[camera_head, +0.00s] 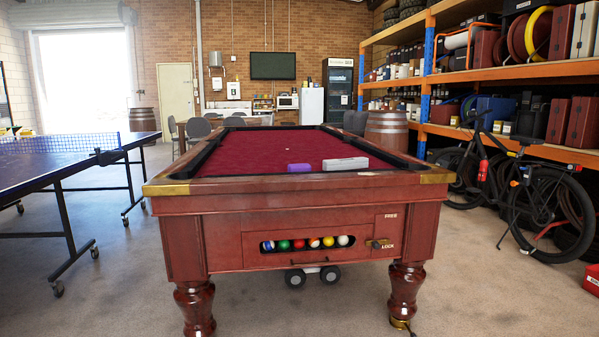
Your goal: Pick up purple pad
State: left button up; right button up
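A small purple pad (299,168) lies on the red cloth of the pool table (240,158), near the table's front end and a little right of its middle. A longer pale grey-white block (345,163) lies just to its right, with a small gap or near contact that I cannot tell. Neither of my grippers shows in the head view.
The pool table's dark wooden rail (290,184) stands between me and the cloth. A blue table-tennis table (60,165) is on the left. A bicycle (520,190) and loaded shelves (500,75) are on the right. Bare concrete floor lies on both sides of the pool table.

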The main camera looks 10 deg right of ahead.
aim_at(298, 167)
jog(key=i+l+u, duration=0.1)
jog(key=u, duration=0.35)
jog(key=l+u, duration=0.45)
jog(key=i+l+u, duration=0.1)
jog(key=u, duration=0.35)
jog(key=l, duration=0.1)
